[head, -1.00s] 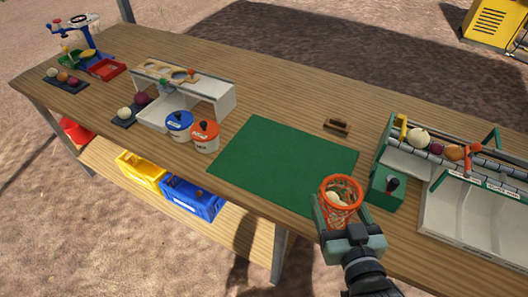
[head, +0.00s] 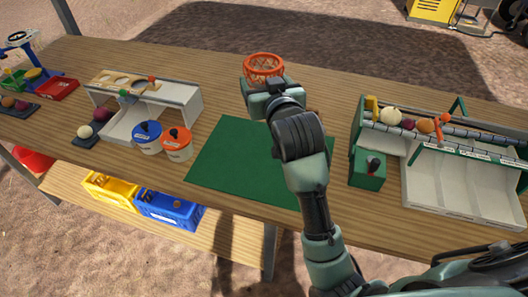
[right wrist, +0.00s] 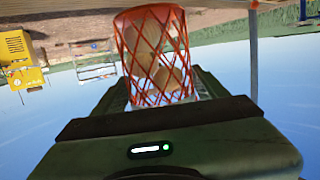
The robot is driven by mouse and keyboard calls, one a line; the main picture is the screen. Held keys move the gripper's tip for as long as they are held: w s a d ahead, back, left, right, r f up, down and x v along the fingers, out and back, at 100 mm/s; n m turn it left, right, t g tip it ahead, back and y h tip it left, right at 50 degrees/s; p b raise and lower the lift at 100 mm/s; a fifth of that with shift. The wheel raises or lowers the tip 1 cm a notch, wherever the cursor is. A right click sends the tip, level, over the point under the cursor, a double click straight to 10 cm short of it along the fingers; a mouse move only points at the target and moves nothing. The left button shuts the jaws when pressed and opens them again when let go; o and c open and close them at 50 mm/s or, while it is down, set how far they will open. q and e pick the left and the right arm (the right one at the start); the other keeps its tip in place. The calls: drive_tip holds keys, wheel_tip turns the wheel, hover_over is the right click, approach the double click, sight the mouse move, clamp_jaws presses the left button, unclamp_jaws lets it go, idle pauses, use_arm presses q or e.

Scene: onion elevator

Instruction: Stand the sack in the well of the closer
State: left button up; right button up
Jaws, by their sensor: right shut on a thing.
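The sack (head: 263,66) is an orange mesh net with a rim at its top. My right gripper (head: 265,84) is shut on it and holds it beyond the green mat, toward the table's far edge. In the right wrist view the sack (right wrist: 153,55) sits between the fingers, with pale round things inside. I cannot tell for sure which thing is the closer. A small brown wooden piece (head: 317,112) is mostly hidden behind my right arm. A green box with a black knob (head: 368,168) stands right of the mat. My left gripper is out of view.
The green mat (head: 235,165) is bare. A roller sorter (head: 450,180) with onions stands at right. A white stand (head: 180,102) and two lidded tubs, blue (head: 147,137) and orange (head: 177,143), stand left of the mat. Crates sit on the lower shelf.

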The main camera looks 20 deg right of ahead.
wheel_tip(320, 180, down, 19)
drive_tip(key=shift+f+b, duration=0.1)
drive_tip(key=shift+b, duration=0.55)
drive_tip(key=shift+f, duration=0.15)
drive_tip(key=o, duration=1.3)
drive_tip(key=shift+o, duration=0.2)
